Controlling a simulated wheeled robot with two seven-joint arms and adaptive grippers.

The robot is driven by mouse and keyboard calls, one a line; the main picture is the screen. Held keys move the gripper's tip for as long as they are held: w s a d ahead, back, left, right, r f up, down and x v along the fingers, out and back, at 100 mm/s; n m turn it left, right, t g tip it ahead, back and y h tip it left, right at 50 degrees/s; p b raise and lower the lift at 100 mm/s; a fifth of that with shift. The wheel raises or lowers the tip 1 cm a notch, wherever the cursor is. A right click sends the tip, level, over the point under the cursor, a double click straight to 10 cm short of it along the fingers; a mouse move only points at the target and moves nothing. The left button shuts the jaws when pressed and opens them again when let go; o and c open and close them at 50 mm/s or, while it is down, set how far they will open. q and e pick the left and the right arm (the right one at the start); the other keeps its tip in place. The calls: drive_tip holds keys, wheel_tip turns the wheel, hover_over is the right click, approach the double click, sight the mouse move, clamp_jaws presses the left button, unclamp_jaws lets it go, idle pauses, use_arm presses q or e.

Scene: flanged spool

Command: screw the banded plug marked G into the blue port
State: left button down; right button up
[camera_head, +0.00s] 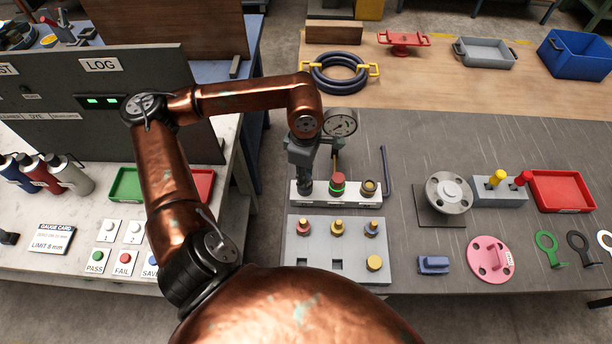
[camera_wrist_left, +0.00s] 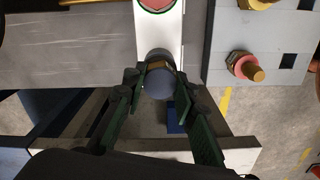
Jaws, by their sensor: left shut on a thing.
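My left gripper (camera_head: 304,178) points down over the left end of a white port block (camera_head: 352,199). In the left wrist view its fingers are shut around a blue-grey round piece (camera_wrist_left: 159,85) with a brass hex part (camera_wrist_left: 157,65) beside its upper edge, at the end of the white block (camera_wrist_left: 157,32). I cannot tell whether it is seated in a port, and any blue port below is hidden. No letter G is legible. My right gripper is not in view.
The block also bears a red-topped, green-ringed fitting (camera_head: 337,183) and a brass fitting (camera_head: 369,187). The rack (camera_head: 320,249) is in front. A flange (camera_head: 448,192) stands right.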

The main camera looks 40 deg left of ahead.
use_arm(q)
drive_tip(key=m+b, duration=0.1)
drive_tip(key=m, duration=0.2)
drive_tip(key=m+b, duration=0.1)
drive_tip(key=m, duration=0.1)
drive_tip(key=shift+f+m, duration=0.2)
drive_tip(key=shift+m, duration=0.2)
drive_tip(key=m, duration=0.3)
drive_tip(key=shift+r+b, duration=0.1)
drive_tip(key=shift+b, duration=0.3)
drive_tip(key=c, duration=1.5)
unclamp_jaws()
